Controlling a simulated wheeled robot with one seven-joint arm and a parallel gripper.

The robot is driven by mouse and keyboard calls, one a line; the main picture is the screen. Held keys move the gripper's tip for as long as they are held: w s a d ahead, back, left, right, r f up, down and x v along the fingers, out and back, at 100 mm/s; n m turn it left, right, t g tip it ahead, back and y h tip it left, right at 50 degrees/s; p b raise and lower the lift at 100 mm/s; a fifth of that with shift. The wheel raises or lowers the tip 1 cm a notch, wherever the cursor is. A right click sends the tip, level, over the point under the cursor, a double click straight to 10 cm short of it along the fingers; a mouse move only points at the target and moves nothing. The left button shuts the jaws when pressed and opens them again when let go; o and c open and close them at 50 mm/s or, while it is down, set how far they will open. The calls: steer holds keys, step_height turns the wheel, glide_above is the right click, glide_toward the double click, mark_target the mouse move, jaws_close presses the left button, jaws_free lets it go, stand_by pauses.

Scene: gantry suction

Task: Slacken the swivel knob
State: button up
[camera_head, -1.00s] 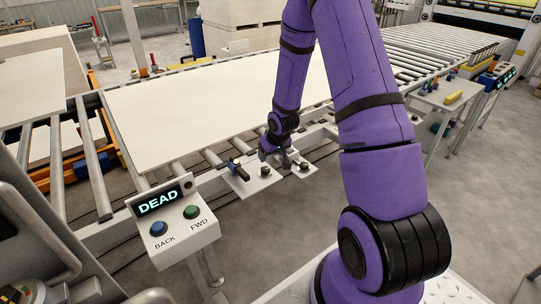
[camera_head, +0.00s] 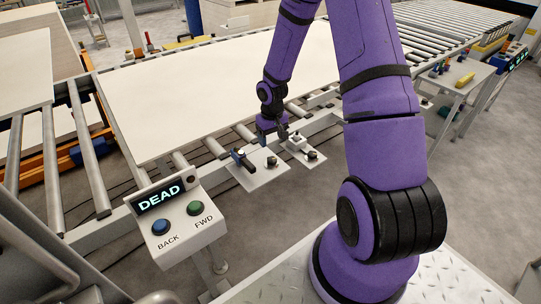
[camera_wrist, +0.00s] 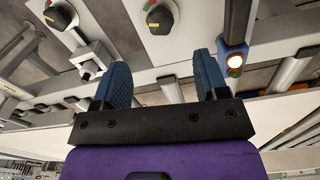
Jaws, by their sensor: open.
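Two round black knobs with light pointers sit on separate pale plates at the conveyor's edge. The nearer knob (camera_head: 271,161) shows at the top middle in the wrist view (camera_wrist: 160,17). The farther knob (camera_head: 312,156) shows at the top left there (camera_wrist: 61,15), with a small pale swivel block (camera_head: 297,142) beside it. I cannot tell which knob is the swivel knob. My gripper (camera_wrist: 162,78) is open and empty, its blue-grey fingers apart. In the head view my gripper (camera_head: 283,133) is just behind the plates, touching neither knob as far as I see.
A blue clamp-like post (camera_head: 243,159) stands left of the nearer knob; it shows a lit lamp in the wrist view (camera_wrist: 233,58). A control box (camera_head: 177,217) reading DEAD is at front left. A large pale board (camera_head: 200,95) covers the rollers.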

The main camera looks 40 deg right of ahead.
mark_target(272, 159)
step_height(272, 159, down, 10)
steer(key=shift+r, duration=0.25)
stand_by(0.3)
steer(key=c, duration=0.9)
